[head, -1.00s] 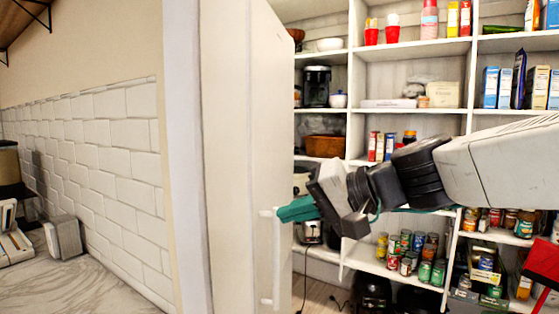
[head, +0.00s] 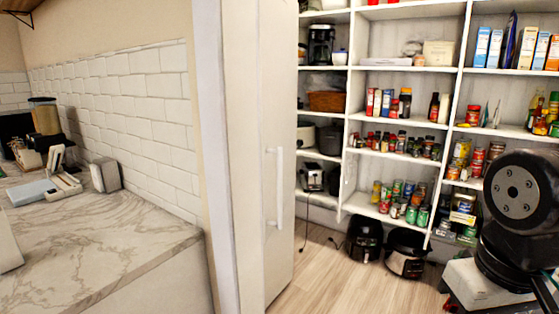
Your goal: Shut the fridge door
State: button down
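A tall white door (head: 278,110) with a vertical white bar handle (head: 279,188) stands in the middle of the head view, seen at a steep angle. It stands at the left edge of an opening onto pantry shelves. I cannot tell whether this is the fridge door; no fridge interior shows. My arm is at the right edge, with a dark round joint, well apart from the door. My gripper is not in view, so its state is hidden.
White corner shelves (head: 412,68) with jars, cans and boxes fill the back. Two dark cookers (head: 405,252) stand on the wood floor (head: 330,285), which is clear nearer me. A marble counter (head: 110,245) with small appliances lies left.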

aim_at(278, 20)
jog(key=z, duration=0.15)
jog(key=i, duration=1.1)
jog(key=u, duration=0.15)
